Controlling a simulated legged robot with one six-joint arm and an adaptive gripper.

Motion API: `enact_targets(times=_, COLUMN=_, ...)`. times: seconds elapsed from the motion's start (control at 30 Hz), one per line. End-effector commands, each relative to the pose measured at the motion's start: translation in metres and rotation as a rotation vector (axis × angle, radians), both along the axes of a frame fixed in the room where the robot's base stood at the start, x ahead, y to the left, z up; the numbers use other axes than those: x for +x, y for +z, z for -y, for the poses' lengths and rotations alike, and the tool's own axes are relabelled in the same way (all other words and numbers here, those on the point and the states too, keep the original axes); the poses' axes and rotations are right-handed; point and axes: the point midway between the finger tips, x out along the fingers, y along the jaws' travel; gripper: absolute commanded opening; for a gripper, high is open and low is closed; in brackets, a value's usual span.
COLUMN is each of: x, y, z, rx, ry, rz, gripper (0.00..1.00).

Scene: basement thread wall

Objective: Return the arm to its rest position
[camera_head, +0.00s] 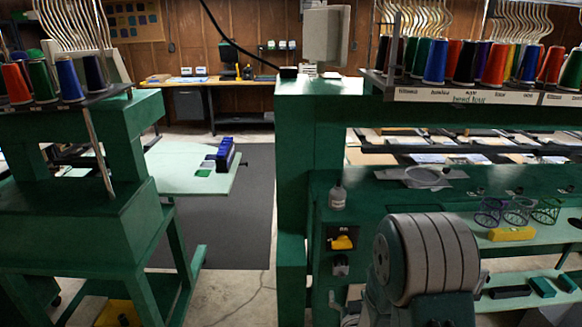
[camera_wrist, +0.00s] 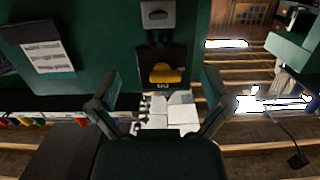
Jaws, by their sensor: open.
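My gripper (camera_wrist: 158,100) shows in the wrist view with its two dark fingers spread apart and nothing between them. Beyond the fingertips is a green machine panel with a yellow knob (camera_wrist: 166,75) on a dark plate. The gap between fingers and knob is hard to judge, but no contact shows. In the head view, the same yellow knob (camera_head: 342,242) is on the green machine's post. My arm's grey banded part (camera_head: 428,258) fills the lower right there. I cannot make out my gripper in the head view.
The green machine (camera_head: 300,180) stands close, with thread cones (camera_head: 465,62) on top. Another green machine (camera_head: 75,220) stands left. A dark floor mat (camera_head: 245,220) lies clear between them.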

Motion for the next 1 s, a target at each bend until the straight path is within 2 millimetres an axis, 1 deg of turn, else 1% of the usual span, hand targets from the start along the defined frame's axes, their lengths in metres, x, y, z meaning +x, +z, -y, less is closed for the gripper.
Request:
enact_targets(times=0.03, x=0.003, y=0.015, z=0.000, rx=0.001, ry=0.000, rz=-0.022, gripper=1.00)
enact_targets(times=0.13, x=0.004, y=0.034, z=0.000, rx=0.002, ry=0.001, rz=-0.091, gripper=1.00)
enact_targets(times=0.23, x=0.000, y=0.052, z=0.000, rx=0.003, ry=0.002, rz=-0.161, gripper=1.00)
enact_targets(times=0.37, x=-0.010, y=0.077, z=0.000, rx=0.004, ry=0.003, rz=-0.252, gripper=1.00)
enact_targets(times=0.47, x=-0.023, y=0.095, z=0.000, rx=0.005, ry=0.004, rz=-0.321, gripper=1.00)
enact_targets(times=0.57, x=-0.039, y=0.113, z=0.000, rx=0.004, ry=0.005, rz=-0.390, gripper=1.00)
enact_targets(times=0.77, x=-0.083, y=0.146, z=0.000, rx=0.004, ry=0.006, rz=-0.530, gripper=1.00)
enact_targets(times=0.87, x=-0.110, y=0.161, z=0.000, rx=0.004, ry=0.007, rz=-0.599, gripper=1.00)
enact_targets(times=0.97, x=-0.139, y=0.174, z=0.000, rx=0.003, ry=0.007, rz=-0.669, gripper=1.00)
enact_targets(times=1.0, x=-0.152, y=0.179, z=0.000, rx=0.003, ry=0.007, rz=-0.697, gripper=1.00)
